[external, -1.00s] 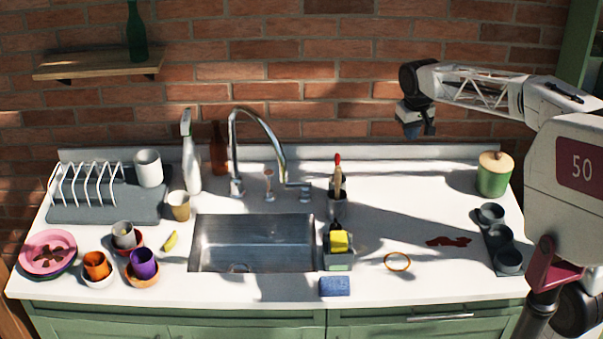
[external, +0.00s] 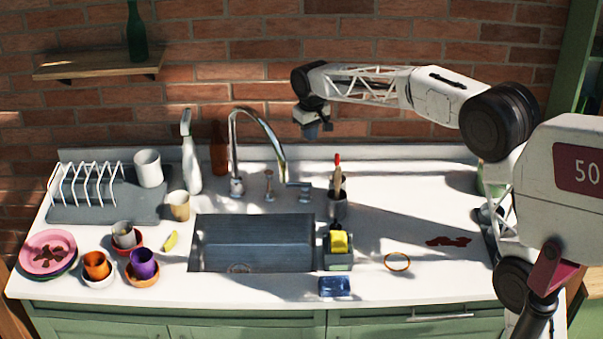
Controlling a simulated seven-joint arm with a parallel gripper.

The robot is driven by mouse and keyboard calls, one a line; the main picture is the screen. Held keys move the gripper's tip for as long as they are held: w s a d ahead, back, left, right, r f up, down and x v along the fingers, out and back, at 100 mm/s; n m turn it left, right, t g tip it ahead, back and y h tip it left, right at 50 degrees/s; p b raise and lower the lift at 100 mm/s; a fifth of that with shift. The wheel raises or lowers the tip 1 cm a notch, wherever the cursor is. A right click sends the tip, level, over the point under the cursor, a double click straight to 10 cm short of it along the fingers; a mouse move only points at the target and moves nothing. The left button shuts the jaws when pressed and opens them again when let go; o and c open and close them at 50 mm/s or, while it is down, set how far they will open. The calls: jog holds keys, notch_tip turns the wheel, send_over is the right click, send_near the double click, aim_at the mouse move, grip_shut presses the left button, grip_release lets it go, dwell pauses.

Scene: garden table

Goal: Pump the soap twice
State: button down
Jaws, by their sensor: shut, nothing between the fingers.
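A small metal pump-like fixture (external: 269,186), which looks like the soap pump, stands on the counter behind the sink, just right of the faucet's base. My gripper (external: 312,134) is shut and empty, pointing down. It hangs in the air in front of the brick wall, above the back of the counter. In the picture it is up and to the right of the fixture, apart from it. The fingertips are small and dark here.
The tall curved faucet (external: 232,150) rises left of the fixture, with a handle (external: 299,185) to its right. A white spray bottle (external: 191,160) and a brush holder (external: 338,207) stand nearby. The steel sink (external: 250,240) lies in front.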

jog(key=n, duration=0.1)
send_over(270, 172)
notch_tip(270, 172, down, 6)
jog(key=shift+r, duration=0.15)
jog(key=shift+f, duration=2.9)
jog(key=shift+f, duration=1.25)
dwell(0.6)
jog(key=shift+r, duration=1.2)
jog(key=shift+f, duration=0.35)
dwell(0.6)
